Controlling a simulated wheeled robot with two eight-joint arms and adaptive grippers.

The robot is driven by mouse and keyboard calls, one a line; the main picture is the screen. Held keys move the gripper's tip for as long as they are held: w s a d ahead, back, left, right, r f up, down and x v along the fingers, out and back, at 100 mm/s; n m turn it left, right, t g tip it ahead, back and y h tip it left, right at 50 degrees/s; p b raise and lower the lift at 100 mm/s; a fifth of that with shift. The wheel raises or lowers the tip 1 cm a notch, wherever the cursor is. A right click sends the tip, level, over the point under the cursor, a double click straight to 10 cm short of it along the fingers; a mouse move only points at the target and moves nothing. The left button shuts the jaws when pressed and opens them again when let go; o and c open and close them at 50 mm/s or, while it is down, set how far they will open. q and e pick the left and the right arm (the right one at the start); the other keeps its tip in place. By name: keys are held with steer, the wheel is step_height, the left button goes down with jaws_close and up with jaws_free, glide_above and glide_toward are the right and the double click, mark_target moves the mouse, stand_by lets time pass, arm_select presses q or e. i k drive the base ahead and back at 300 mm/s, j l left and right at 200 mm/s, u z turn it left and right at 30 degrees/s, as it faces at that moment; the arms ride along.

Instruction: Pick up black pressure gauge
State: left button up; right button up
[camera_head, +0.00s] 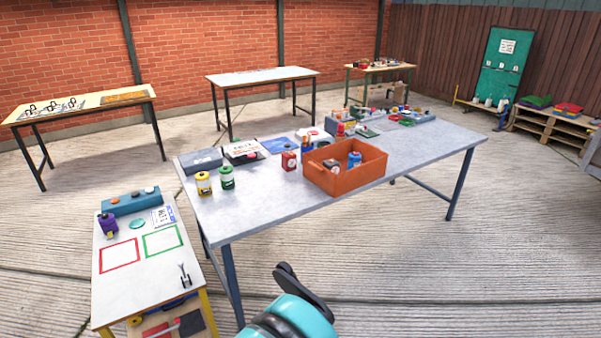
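I cannot pick out a black pressure gauge for sure; the objects are small at this distance. The large grey table (400,165) stands in the middle and bears several small items. An orange crate (345,182) on it holds a few small things, including a blue one (354,159) and a dark-and-white one, their lower parts hidden by the crate wall. A teal and black part of my own body shows at the bottom centre, apart from the table. Neither gripper's fingertips can be made out.
A low workbench (120,285) at left bears a purple container (108,224). More tables stand along the brick wall. The concrete floor at right front is open.

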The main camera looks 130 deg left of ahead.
mark_target(334, 167)
steer(key=u, duration=4.15)
steer(key=i+l, duration=0.1)
steer(key=i, duration=2.8)
steer(key=j+u, duration=0.05)
steer(key=j, duration=0.05)
